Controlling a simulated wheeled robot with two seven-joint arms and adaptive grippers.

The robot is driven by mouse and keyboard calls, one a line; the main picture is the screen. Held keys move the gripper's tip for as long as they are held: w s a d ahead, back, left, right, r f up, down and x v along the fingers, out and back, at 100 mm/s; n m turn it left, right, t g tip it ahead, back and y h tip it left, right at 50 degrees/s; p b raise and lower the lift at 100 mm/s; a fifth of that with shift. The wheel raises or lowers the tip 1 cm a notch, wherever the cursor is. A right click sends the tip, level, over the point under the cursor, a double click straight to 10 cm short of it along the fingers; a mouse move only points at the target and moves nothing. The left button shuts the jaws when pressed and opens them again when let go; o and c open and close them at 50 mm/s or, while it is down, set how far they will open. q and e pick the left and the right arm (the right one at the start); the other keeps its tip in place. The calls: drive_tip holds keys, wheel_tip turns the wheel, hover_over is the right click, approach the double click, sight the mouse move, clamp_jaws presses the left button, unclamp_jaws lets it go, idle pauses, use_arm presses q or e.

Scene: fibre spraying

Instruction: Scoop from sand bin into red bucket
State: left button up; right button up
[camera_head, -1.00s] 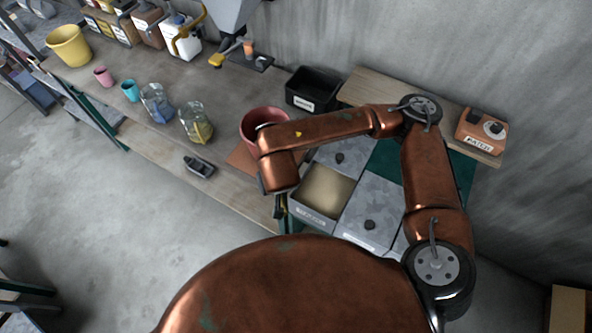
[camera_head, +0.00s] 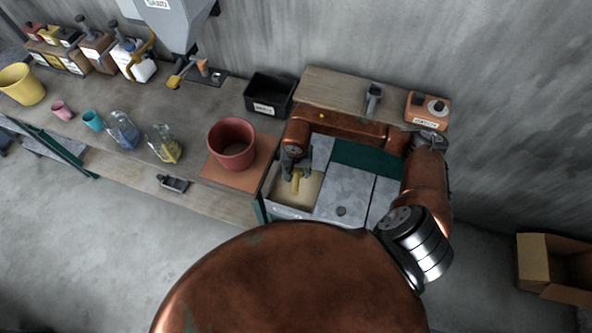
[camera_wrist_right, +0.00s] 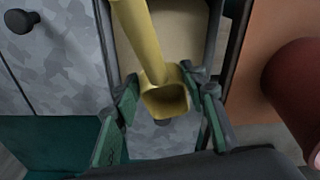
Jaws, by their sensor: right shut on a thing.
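The red bucket (camera_head: 231,143) stands upright on a brown-orange mat; part of it shows at the right edge of the right wrist view (camera_wrist_right: 296,95). The open sand bin (camera_head: 311,190), with pale sand in it, is right of the bucket. My right gripper (camera_head: 294,172) is over the bin, pointing down, and is shut on a yellow scoop (camera_head: 295,183). In the right wrist view the scoop (camera_wrist_right: 147,45) sits between the green fingers (camera_wrist_right: 165,101) and extends over the sand. Whether its far end touches the sand is unclear. My left gripper is not in view.
Grey lidded bins (camera_head: 343,190) adjoin the sand bin on the right. A black labelled box (camera_head: 269,95) stands behind the bucket. Glass jugs (camera_head: 163,145), small cups and a yellow bucket (camera_head: 21,85) stand at left. An orange device (camera_head: 427,109) is on the back shelf.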

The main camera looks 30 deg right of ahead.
wheel_tip(320, 180, down, 14)
drive_tip(key=g+b, duration=0.1)
drive_tip(key=b, duration=0.7)
drive_tip(key=shift+w+y, duration=0.15)
drive_tip(key=shift+y, duration=0.25)
drive_tip(key=shift+r, duration=0.1)
idle(1.0)
